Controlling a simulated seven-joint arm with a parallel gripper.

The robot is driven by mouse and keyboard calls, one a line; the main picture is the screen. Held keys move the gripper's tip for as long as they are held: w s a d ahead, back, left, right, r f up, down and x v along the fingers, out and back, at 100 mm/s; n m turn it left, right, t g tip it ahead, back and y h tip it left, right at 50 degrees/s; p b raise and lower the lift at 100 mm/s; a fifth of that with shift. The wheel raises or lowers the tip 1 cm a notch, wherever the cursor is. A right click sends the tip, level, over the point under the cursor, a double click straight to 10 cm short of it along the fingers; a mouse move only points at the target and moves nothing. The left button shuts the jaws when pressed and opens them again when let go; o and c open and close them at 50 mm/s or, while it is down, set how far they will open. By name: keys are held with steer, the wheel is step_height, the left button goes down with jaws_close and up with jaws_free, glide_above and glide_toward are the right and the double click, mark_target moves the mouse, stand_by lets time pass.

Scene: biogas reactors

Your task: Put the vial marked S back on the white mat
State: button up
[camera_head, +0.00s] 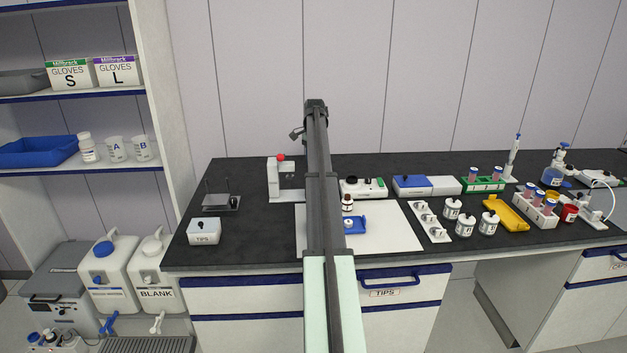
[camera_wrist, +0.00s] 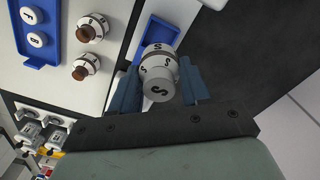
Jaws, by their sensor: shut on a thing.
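In the wrist view my gripper (camera_wrist: 160,82) is shut on the vial marked S (camera_wrist: 158,62), with one blue-grey finger on each side. The vial has a pale end facing the camera and black S marks. A blue thing with a pale border (camera_wrist: 157,34) shows just behind it; I cannot tell whether they touch. The white mat (camera_wrist: 62,92) lies to the left of my gripper. It also shows in the head view (camera_head: 395,236), partly covered by my arm. My gripper and the held vial are hidden there.
A white rack (camera_head: 430,222) stands right of the mat. A white device with a red knob (camera_head: 273,180) stands left of my arm. The mat's front right is clear.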

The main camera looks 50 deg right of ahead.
steer(key=s+a, duration=0.6)
steer(key=a, duration=0.5)
steer(key=shift+s+d+f, duration=0.1)
steer(key=shift+f, duration=2.4)
steer(key=shift+d+f, duration=0.1)
steer(key=shift+f, duration=2.4)
steer(key=shift+f, duration=0.1)
steer(key=o, duration=1.1)
steer(key=shift+r, duration=6.1)
